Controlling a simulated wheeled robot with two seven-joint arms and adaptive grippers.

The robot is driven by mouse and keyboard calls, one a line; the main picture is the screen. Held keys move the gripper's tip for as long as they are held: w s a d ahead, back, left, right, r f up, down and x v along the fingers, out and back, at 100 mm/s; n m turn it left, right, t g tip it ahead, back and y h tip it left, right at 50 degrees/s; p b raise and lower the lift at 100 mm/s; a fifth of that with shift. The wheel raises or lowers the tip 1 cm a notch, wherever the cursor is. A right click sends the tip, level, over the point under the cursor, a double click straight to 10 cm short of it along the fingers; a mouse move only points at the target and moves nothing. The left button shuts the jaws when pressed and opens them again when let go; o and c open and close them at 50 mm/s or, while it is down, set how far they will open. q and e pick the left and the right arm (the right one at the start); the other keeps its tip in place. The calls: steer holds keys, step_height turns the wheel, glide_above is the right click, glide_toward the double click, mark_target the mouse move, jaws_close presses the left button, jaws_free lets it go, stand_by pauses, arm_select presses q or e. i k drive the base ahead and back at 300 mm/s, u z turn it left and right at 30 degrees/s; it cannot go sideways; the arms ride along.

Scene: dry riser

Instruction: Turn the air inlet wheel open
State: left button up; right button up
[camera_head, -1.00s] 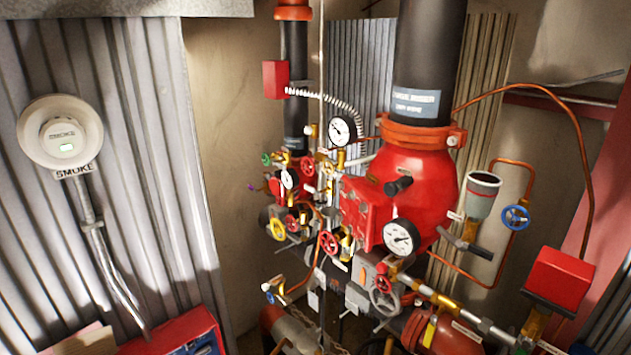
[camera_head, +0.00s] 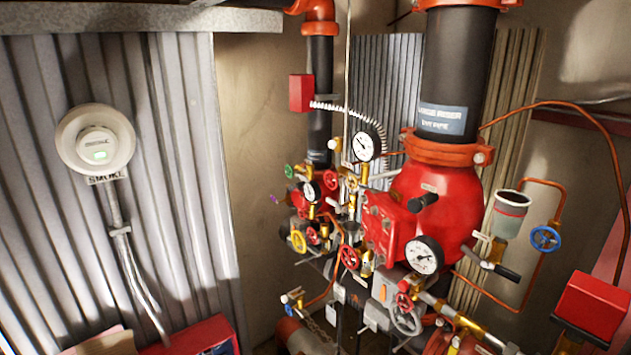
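Several hand wheels sit on the valve assembly, and no label tells me which is the air inlet wheel. A blue wheel (camera_head: 546,239) is on the right, on the copper line by a grey cup. A yellow wheel (camera_head: 298,241) is on the lower left. A red wheel (camera_head: 349,257) is at the lower middle, and another red wheel (camera_head: 330,180) is higher up. A small green wheel (camera_head: 289,171) is at the left edge of the cluster. A grey wheel (camera_head: 407,320) is low, below the front gauge. Neither of my grippers is in view.
The red valve body (camera_head: 448,205) hangs under a thick black riser pipe (camera_head: 455,70). Gauges, including the front gauge (camera_head: 424,255), and copper tubes crowd around it. A red box (camera_head: 592,305) is at the lower right. A smoke detector (camera_head: 95,140) is on the corrugated wall.

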mark_target(330, 179)
steer(key=u, duration=2.65)
steer(key=k, duration=0.5)
steer(key=z, duration=1.4)
